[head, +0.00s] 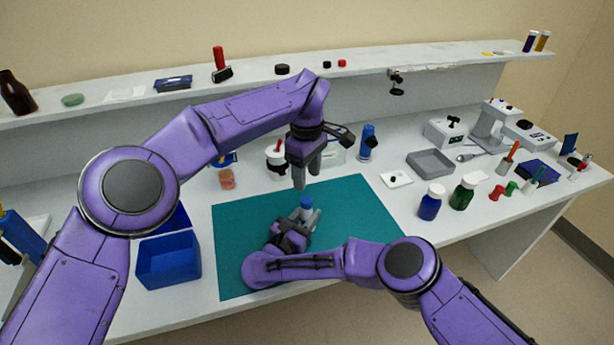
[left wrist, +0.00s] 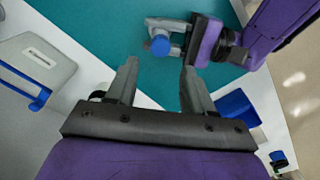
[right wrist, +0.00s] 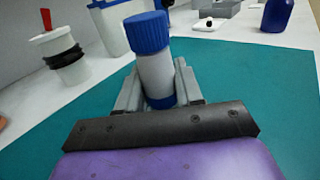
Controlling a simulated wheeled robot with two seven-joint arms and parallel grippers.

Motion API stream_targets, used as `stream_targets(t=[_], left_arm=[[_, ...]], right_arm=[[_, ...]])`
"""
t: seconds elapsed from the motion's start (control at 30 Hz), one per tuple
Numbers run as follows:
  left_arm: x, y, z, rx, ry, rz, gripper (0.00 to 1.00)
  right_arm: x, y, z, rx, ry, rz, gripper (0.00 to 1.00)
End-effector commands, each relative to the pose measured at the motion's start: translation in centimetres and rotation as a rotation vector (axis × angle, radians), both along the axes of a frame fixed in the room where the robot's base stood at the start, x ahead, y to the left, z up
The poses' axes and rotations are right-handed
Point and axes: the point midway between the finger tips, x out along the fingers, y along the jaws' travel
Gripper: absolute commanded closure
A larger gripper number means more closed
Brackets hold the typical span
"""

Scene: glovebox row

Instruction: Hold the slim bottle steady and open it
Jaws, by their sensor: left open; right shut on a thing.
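The slim bottle (right wrist: 155,72) is light grey with a ribbed blue cap (right wrist: 146,31) and a blue band low on its body. It stands about upright between the fingers of my right gripper (right wrist: 158,95), which is shut on its body. In the head view the blue cap (head: 306,202) shows above the right gripper (head: 306,225), over the teal mat (head: 350,200). My left gripper (head: 306,178) is open and empty, pointing down above the bottle. In the left wrist view the cap (left wrist: 160,45) lies beyond the open left fingers (left wrist: 157,90), apart from them.
An open blue bin (head: 168,262) stands left of the mat. A white pot with a red handle (right wrist: 57,55) stands behind the mat. A blue jar (head: 430,205) and a green jar (head: 463,195) stand to the right. The mat's right side is bare.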

Motion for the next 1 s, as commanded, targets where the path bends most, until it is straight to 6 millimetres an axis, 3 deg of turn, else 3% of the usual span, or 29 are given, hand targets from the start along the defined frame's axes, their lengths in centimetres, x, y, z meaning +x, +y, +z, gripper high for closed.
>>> stream_targets(t=[0.1, 0.23, 0.63, 1.0], left_arm=[[0.0, 0.0, 0.0, -0.002, 0.001, -0.175, 0.48], [0.0, 0.0, -0.5, -0.001, 0.002, -0.255, 0.48], [0.0, 0.0, -7.1, -0.001, 0.002, -0.258, 0.48], [0.0, -0.1, -8.1, -0.001, 0.0, -0.256, 0.48]], right_arm=[[0.0, 0.0, 0.0, 0.0, 0.0, 0.0, 1.0], [0.0, 0.0, 0.0, 0.0, 0.0, 0.0, 1.0], [0.0, 0.0, 0.0, 0.0, 0.0, 0.0, 1.0], [0.0, 0.0, 0.0, 0.0, 0.0, 0.0, 1.0]])
